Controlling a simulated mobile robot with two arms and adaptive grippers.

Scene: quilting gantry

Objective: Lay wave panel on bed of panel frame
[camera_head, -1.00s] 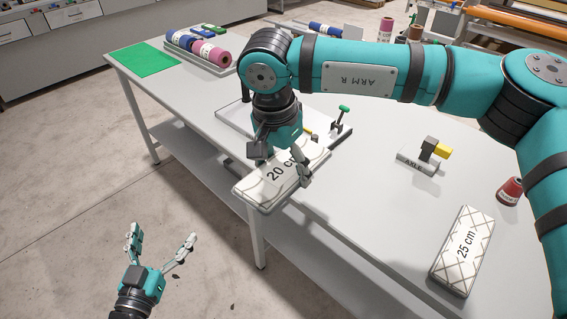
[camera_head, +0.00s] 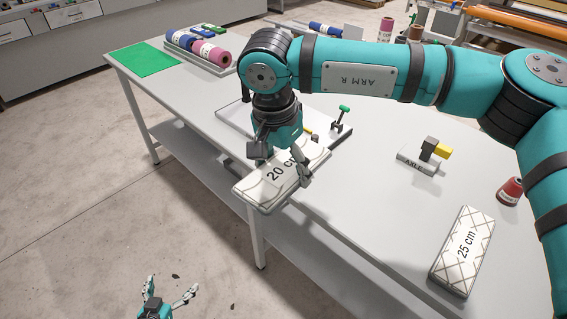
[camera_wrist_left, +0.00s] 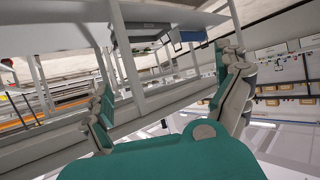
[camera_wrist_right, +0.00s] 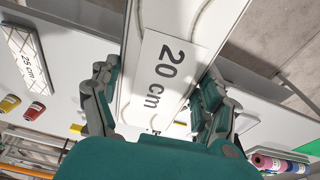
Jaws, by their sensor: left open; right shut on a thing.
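The wave panel (camera_head: 262,192), a white slab with curved stitch lines and a "20 cm" label, is held in my right gripper (camera_head: 283,168). In the right wrist view the panel (camera_wrist_right: 160,75) lies between the two fingers. It overlaps the near side of the panel frame (camera_head: 233,118) and reaches past the table's front edge. The frame is a pale flat base with a green-handled clamp (camera_head: 343,113); my arm and the panel hide much of its bed. I cannot tell whether the panel touches it. My left gripper (camera_head: 172,286) is open and empty, low over the floor.
A "25 cm" panel with a diamond pattern (camera_head: 463,255) lies at the table's right. A grey block marked AXLE with a yellow part (camera_head: 443,152) and a red spool (camera_head: 509,191) are nearby. A green mat (camera_head: 143,58) and a tray of rolls (camera_head: 198,47) stand at the far left.

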